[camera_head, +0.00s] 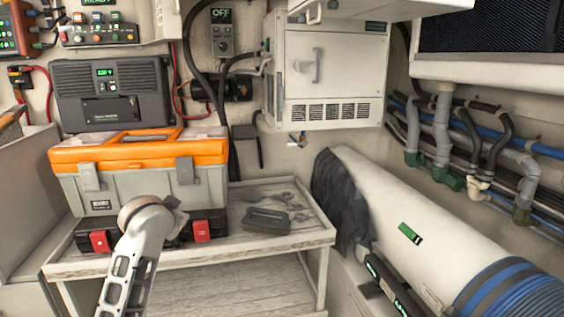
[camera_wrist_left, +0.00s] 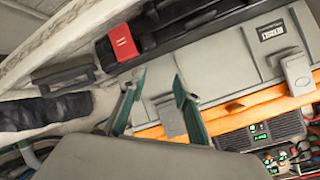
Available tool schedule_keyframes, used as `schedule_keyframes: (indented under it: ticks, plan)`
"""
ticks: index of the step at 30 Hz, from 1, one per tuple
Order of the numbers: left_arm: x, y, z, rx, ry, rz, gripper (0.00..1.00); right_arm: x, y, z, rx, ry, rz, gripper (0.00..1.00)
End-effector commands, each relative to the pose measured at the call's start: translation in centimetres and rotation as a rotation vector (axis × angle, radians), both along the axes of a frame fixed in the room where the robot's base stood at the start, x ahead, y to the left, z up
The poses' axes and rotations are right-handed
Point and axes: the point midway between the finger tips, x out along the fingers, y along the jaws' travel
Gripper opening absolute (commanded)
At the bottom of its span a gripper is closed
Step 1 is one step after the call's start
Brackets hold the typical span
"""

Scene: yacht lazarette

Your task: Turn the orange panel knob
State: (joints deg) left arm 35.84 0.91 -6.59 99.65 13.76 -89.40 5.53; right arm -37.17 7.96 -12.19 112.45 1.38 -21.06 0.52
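A control panel (camera_head: 98,34) with several small coloured knobs is on the back wall at the upper left of the head view. Part of a panel with coloured knobs also shows at the lower right of the left wrist view (camera_wrist_left: 292,158). My left arm reaches up in front of the orange-lidded toolbox (camera_head: 135,150), well below the panel. My left gripper's two fingers (camera_wrist_left: 158,80) are spread apart with nothing between them. My right gripper is in neither view.
The toolbox stands on a black case with red latches (camera_head: 202,231) on a wooden bench (camera_head: 300,238). A black power unit (camera_head: 110,92) stands behind it, below the panel. A white cabinet (camera_head: 325,75) and cables are to the right. Another panel (camera_head: 8,35) is at far left.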

Motion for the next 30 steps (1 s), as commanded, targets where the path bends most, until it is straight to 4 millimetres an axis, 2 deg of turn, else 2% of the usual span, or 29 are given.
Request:
schedule_keyframes:
  ticks: [1,6,11,15,18,22,24,27,30]
  plan:
    - [-1.1,-0.4,-3.9,-0.014,0.017,-0.012,0.31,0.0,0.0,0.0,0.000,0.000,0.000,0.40]
    - [-5.1,-1.8,-13.9,-0.070,0.037,-0.052,0.31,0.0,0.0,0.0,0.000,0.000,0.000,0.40]
    - [-10.6,-3.4,-22.2,-0.129,0.056,-0.090,0.31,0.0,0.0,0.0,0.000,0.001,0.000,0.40]
    - [-16.5,-4.8,-28.3,-0.186,0.073,-0.119,0.31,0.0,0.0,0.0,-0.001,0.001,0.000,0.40]
    - [-21.3,-5.8,-31.9,-0.231,0.084,-0.140,0.31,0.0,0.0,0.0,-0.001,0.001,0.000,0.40]
    - [-28.0,-7.1,-35.5,-0.293,0.098,-0.160,0.31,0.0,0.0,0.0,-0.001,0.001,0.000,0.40]
    - [-31.4,-7.7,-36.8,-0.325,0.105,-0.169,0.31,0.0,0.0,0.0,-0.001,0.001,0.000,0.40]
    - [-35.4,-8.5,-38.0,-0.366,0.111,-0.177,0.31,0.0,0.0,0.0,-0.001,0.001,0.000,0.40]
    - [-38.2,-9.0,-38.5,-0.394,0.113,-0.182,0.31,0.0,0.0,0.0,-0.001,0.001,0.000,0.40]
